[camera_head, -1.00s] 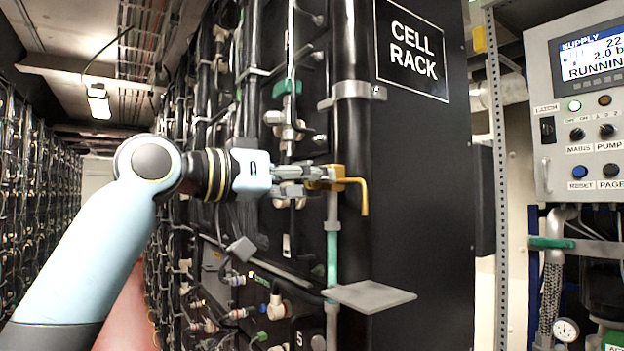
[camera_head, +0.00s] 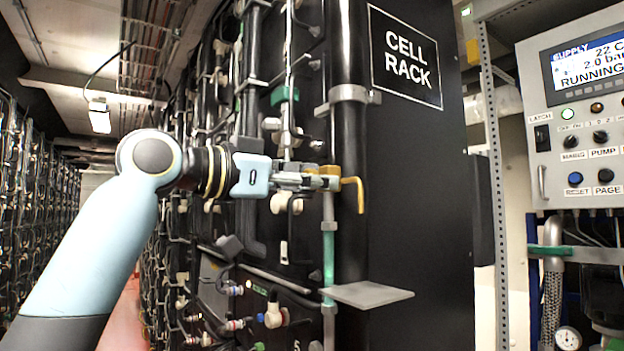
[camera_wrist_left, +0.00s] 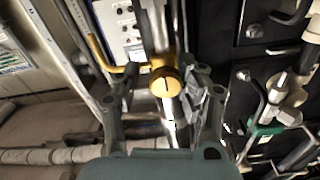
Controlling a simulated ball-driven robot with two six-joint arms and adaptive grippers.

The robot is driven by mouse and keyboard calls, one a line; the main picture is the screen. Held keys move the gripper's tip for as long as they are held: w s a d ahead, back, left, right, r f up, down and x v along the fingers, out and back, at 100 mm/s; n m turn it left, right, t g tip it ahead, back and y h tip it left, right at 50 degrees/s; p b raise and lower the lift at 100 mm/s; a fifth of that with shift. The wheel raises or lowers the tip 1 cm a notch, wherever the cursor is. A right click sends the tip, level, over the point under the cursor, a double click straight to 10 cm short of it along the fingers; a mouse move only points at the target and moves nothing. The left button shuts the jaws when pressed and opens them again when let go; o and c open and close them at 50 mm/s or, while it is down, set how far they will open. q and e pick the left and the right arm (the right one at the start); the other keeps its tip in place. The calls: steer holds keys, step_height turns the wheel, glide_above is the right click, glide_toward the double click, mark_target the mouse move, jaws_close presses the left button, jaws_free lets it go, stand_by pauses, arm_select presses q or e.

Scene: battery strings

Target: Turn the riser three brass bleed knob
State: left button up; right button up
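A brass knob (camera_wrist_left: 166,82) with a dark slot line on its face sits on a pale vertical riser pipe. In the head view, its brass fitting (camera_head: 326,171) is mostly behind my fingers, and a yellow bent lever (camera_head: 354,190) sticks out to the right. My left gripper (camera_head: 318,181) is at the fitting. In the left wrist view, the open fingers (camera_wrist_left: 161,84) stand on either side of the knob, with visible gaps. The yellow lever (camera_wrist_left: 103,58) passes behind the left finger. No riser number is readable at the knob. My right gripper is not in view.
A grey shelf plate (camera_head: 365,295) juts out below the knob. The black cell rack panel (camera_head: 420,200) is to the right, with a control cabinet (camera_head: 585,110) beyond. Pipes, cables and a green-handled valve (camera_wrist_left: 265,130) crowd the rack close to the gripper.

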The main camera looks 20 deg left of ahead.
arm_select(q)
steer(key=shift+a+r, duration=0.2)
stand_by(0.3)
steer(key=shift+s+a+f, duration=0.1)
steer(key=shift+s+f, duration=0.05)
steer(key=shift+f, duration=0.1)
steer(key=v, duration=1.1)
steer(key=shift+s, duration=0.15)
steer(key=shift+s+a, duration=0.1)
